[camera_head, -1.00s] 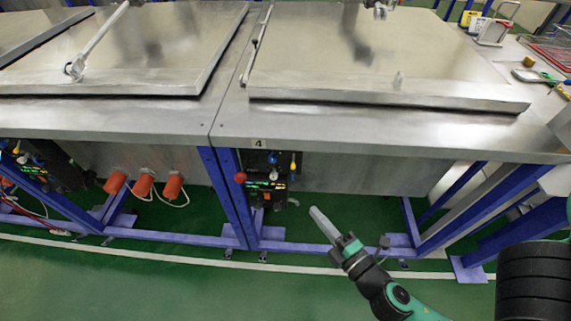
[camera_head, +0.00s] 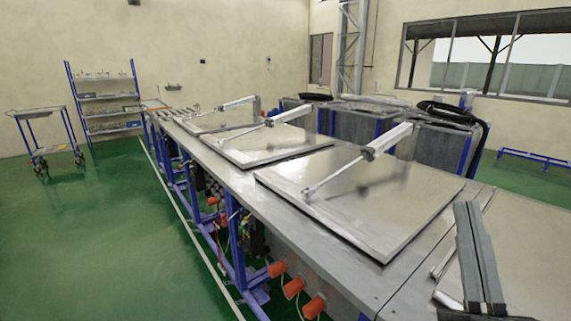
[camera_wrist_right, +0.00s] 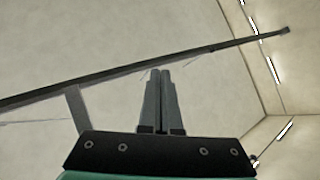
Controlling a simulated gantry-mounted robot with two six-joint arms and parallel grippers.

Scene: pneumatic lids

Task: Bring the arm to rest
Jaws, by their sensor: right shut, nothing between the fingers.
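My right gripper (camera_head: 467,207) stands at the lower right of the head view, its two long grey fingers pointing up and side by side. It appears in front of the nearest metal lid. The right wrist view shows the same fingers (camera_wrist_right: 160,74) together and empty, against a pale wall and ceiling. The rest of the right arm is out of the head view. My left gripper is in neither view now.
A long steel bench (camera_head: 352,290) with several closed lids, such as the nearer one (camera_head: 375,205), runs away to the back left. Pneumatic cylinders (camera_head: 385,140) are attached above the lids. Orange-red buttons (camera_head: 277,268) are along its front. Green floor (camera_head: 90,240) lies clear on the left.

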